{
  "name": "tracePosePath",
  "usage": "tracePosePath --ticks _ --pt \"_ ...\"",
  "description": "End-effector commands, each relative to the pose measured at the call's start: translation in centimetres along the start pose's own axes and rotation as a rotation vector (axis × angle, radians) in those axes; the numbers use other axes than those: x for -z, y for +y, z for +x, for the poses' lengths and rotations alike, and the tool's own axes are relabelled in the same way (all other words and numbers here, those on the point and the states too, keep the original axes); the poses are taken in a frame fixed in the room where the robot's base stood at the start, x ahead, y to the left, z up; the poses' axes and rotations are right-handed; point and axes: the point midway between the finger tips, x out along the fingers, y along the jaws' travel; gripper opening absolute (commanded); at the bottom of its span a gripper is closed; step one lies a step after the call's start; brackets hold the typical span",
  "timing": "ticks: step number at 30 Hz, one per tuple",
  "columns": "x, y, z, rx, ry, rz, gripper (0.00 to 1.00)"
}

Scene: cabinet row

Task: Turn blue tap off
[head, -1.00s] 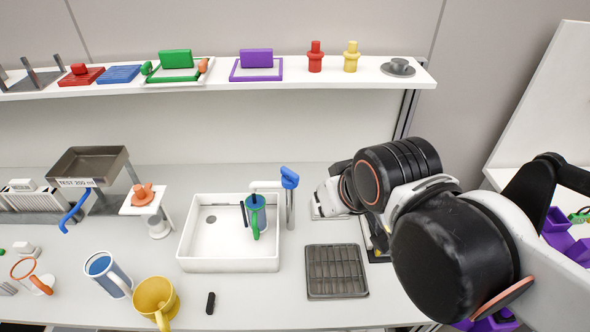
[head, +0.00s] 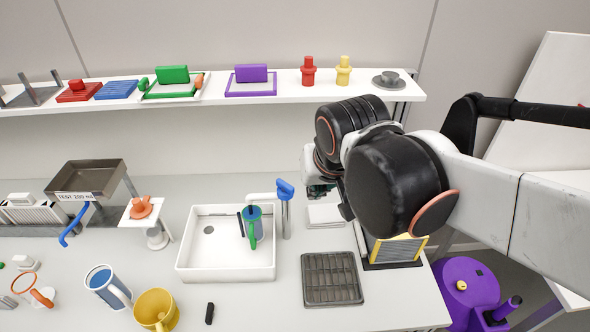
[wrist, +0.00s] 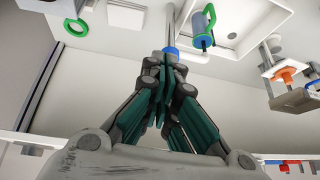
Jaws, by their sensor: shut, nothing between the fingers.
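The tap, with a blue handle (head: 285,190) on a grey post, stands at the right side of the white sink (head: 190,262). The handle tilts up and its spout reaches left over the sink. A blue mug with a green handle (head: 254,226) stands in the sink near the spout; no water can be made out. My gripper (head: 318,190) is just right of the tap, partly hidden by my arm. In the wrist view my gripper (wrist: 165,62) has its fingers closed together and empty, with the blue handle (wrist: 171,52) right by the fingertips; I cannot tell if they touch.
A dark drain tray (head: 332,279) lies right of the sink. A yellow framed item (head: 398,249) is below my arm. A yellow mug (head: 157,310) and a blue-and-white mug (head: 107,286) stand in front on the left. A shelf (head: 230,101) runs above.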

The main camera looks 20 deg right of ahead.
Motion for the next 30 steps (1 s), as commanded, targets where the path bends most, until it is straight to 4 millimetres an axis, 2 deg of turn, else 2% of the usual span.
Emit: tracePosePath --ticks 1,3,8,15,22,30 --pt "1.5 -0.2 -0.2 -0.016 -0.017 0.039 0.00" --pt "2.9 -0.3 0.1 -0.040 -0.038 0.097 0.00" --pt "6.0 -0.5 1.3 -0.103 -0.080 0.233 0.00" --pt "9.9 -0.9 4.1 -0.211 -0.121 0.438 0.00" --pt "12.5 -1.0 7.6 -0.323 -0.135 0.628 0.00" --pt "13.4 -1.0 10.2 -0.399 -0.130 0.750 0.00"
